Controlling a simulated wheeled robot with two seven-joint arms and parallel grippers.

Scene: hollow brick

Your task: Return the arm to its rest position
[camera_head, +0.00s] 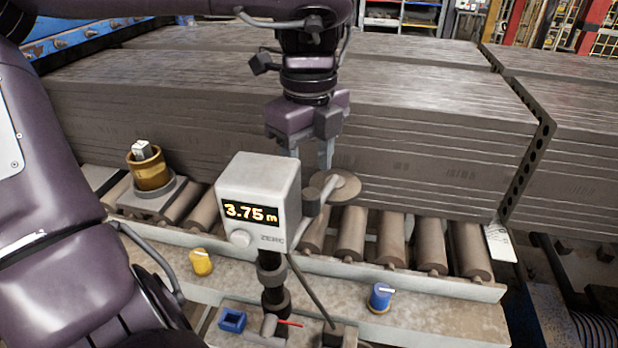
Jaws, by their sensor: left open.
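My left arm comes in from the left and crosses the top of the head view. Its gripper (312,150) points down, open, with nothing seen between the fingers. The fingertips are partly hidden behind a white measuring device (262,185) whose display reads 3.75 m. A round disc (343,188) is attached at the device's right side, close below the gripper. I cannot tell whether the fingers touch it. My right gripper does not show.
Stacked grey slabs (420,150) fill the back behind a roller conveyor (391,238). A brass-coloured cup (150,168) stands at the left on the rollers. A yellow knob (201,262), a blue knob (381,297) and a blue open block (232,320) sit in front.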

